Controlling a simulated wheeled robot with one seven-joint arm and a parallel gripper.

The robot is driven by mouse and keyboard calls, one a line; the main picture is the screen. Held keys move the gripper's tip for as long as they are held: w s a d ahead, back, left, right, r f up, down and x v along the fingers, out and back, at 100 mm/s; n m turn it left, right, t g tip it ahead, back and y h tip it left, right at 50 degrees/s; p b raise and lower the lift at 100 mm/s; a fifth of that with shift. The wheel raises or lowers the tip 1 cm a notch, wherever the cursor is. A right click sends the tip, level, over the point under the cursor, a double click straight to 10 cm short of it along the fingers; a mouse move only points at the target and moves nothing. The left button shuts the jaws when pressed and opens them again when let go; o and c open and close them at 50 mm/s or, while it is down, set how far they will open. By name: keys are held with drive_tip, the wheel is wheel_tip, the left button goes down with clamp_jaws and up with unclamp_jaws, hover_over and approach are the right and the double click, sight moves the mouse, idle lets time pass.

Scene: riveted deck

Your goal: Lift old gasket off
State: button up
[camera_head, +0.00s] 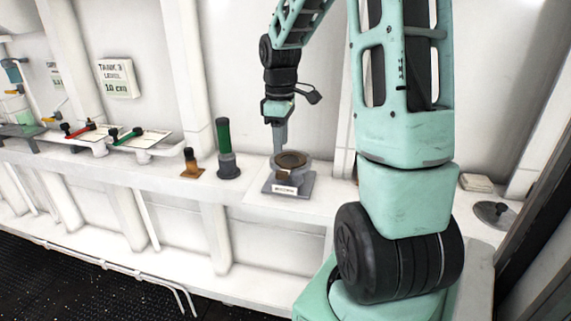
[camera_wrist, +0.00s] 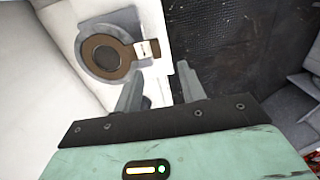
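The old gasket is a flat brown ring (camera_head: 291,159) lying on top of a round grey housing (camera_head: 301,175) on a square grey base with a small label. In the wrist view the gasket (camera_wrist: 89,50) shows as a brown ring around a dark round opening, with a tab on its right side beside a small white label. My gripper (camera_head: 280,150) points down just behind and left of the housing in the head view. In the wrist view its two fingers (camera_wrist: 160,78) are apart, with nothing held between them, and the gasket is beyond them to the left.
Left of the housing on the white shelf stand a green-topped cylinder (camera_head: 224,138) and a small amber-and-black piece (camera_head: 190,162). Pipes with red and green valve handles (camera_head: 75,130) are farther left. A grey round lid (camera_head: 494,212) lies at right. Dark floor lies below the shelf.

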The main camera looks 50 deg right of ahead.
sight(280, 172)
wheel_tip(280, 172, down, 4)
drive_tip(key=shift+p, duration=0.3)
drive_tip(key=shift+w+d+f+p, duration=0.15)
drive_tip(key=shift+f+p, duration=0.2)
drive_tip(key=shift+f, duration=0.5)
drive_tip(key=shift+w+f+p, duration=0.1)
drive_tip(key=shift+f+p, duration=0.2)
drive_tip(key=shift+f, duration=0.6)
drive_tip(key=shift+w+d+f+p, duration=0.15)
drive_tip(key=shift+f+p, duration=0.2)
drive_tip(key=shift+f, duration=0.5)
clamp_jaws()
